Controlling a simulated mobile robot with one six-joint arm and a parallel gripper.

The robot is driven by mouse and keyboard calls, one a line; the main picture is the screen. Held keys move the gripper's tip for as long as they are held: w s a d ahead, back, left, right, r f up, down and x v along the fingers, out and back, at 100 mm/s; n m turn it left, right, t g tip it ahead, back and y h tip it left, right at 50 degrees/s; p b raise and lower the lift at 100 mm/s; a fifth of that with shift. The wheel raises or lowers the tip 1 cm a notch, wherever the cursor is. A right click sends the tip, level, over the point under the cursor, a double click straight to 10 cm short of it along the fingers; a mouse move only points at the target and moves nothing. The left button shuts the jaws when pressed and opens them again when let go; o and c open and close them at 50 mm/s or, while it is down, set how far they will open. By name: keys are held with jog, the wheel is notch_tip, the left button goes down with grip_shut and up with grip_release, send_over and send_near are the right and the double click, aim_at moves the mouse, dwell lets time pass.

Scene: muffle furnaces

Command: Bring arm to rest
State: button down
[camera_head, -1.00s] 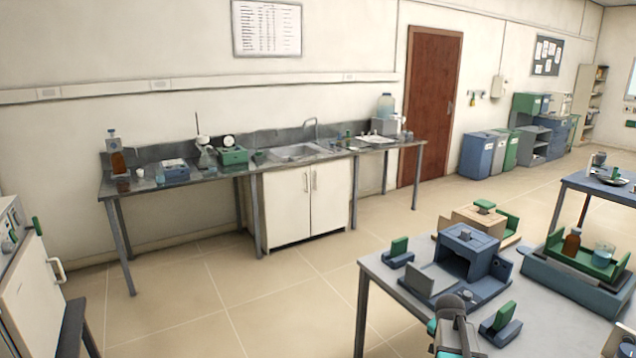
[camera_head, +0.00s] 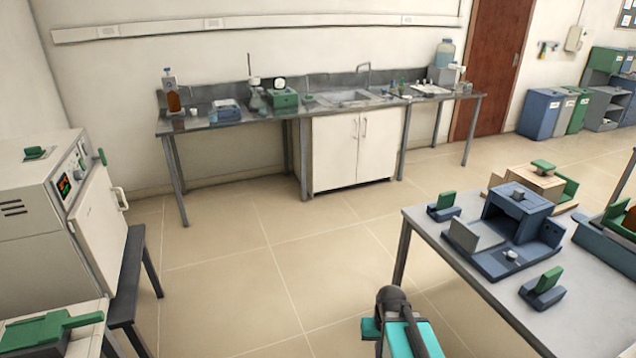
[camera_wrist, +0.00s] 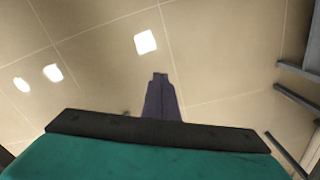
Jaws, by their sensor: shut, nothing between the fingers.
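My gripper (camera_wrist: 160,97) shows in the wrist view as a narrow dark shape beyond the wide black and teal edge of my wrist. Its fingers are together with nothing between them. In the head view, part of my arm (camera_head: 405,325), teal and dark grey, rises at the bottom edge, left of the right-hand table. The gripper itself cannot be made out there.
A grey table (camera_head: 470,285) with a small open blue furnace (camera_head: 517,213) stands right of my arm. A white furnace (camera_head: 95,205) stands at the left on a dark stand. A sink bench (camera_head: 330,110) lines the back wall. The tiled floor (camera_head: 270,260) between is clear.

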jog(key=s+a+f+g+b, duration=0.1)
jog(key=s+f+g+b, duration=0.3)
jog(key=s+f, duration=1.9)
jog(key=s+g, duration=0.2)
jog(key=s, duration=0.1)
jog(key=shift+s+a+n, duration=0.2)
jog(key=shift+s+n, duration=0.1)
jog(key=shift+n, duration=0.1)
jog(key=shift+d+r, duration=0.1)
jog(key=shift+d, duration=0.05)
